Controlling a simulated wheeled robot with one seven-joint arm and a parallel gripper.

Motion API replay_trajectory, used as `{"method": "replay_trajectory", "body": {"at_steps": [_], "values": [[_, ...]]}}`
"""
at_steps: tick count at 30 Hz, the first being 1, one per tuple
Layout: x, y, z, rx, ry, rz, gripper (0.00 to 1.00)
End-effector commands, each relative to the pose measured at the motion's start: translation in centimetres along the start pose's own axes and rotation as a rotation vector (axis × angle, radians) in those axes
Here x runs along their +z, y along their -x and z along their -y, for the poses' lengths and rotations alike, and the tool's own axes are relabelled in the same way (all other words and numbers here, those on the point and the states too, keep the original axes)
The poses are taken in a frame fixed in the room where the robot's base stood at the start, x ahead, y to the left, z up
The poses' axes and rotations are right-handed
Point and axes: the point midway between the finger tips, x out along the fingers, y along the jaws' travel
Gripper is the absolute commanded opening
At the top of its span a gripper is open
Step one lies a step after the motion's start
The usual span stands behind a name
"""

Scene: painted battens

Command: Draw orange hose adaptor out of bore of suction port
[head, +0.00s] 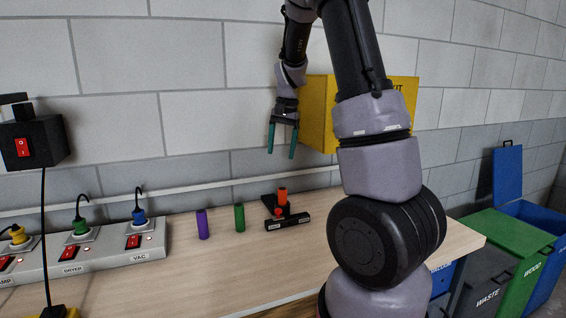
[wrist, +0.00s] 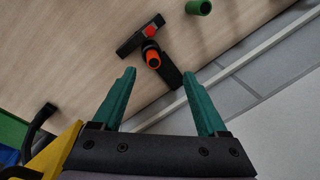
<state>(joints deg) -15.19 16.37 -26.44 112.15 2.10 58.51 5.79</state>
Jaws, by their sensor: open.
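The orange hose adaptor (head: 282,196) stands upright in the black suction port (head: 288,222) on the bench. In the wrist view the adaptor (wrist: 152,58) shows as an orange ring in the port (wrist: 168,74), its lower part hidden in the bore. A red-orange knob or button (wrist: 151,31) sits beside it on the black body. My gripper (head: 281,155) is open and empty, its green fingers pointing down above the bench, higher than the adaptor. In the wrist view the fingers of my gripper (wrist: 160,80) spread on either side below the adaptor, not touching it.
A purple cylinder (head: 203,224) and a green cylinder (head: 239,217) stand left of the port. A switched socket strip (head: 100,254) lies further left. A yellow box (head: 318,115) is on the wall close to my gripper. Coloured bins (head: 510,240) stand right of the bench.

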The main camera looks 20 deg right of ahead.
Motion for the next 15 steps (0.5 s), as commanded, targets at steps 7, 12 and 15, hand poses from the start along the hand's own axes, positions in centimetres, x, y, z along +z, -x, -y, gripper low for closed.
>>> {"method": "replay_trajectory", "body": {"at_steps": [7, 12, 15], "values": [[-3.2, -4.9, 0.2, 0.112, -0.039, 0.004, 0.76], [-3.8, -6.2, 0.1, 0.135, -0.046, 0.002, 0.76], [-3.8, -7.1, 0.0, 0.137, -0.047, 0.003, 0.76]]}}
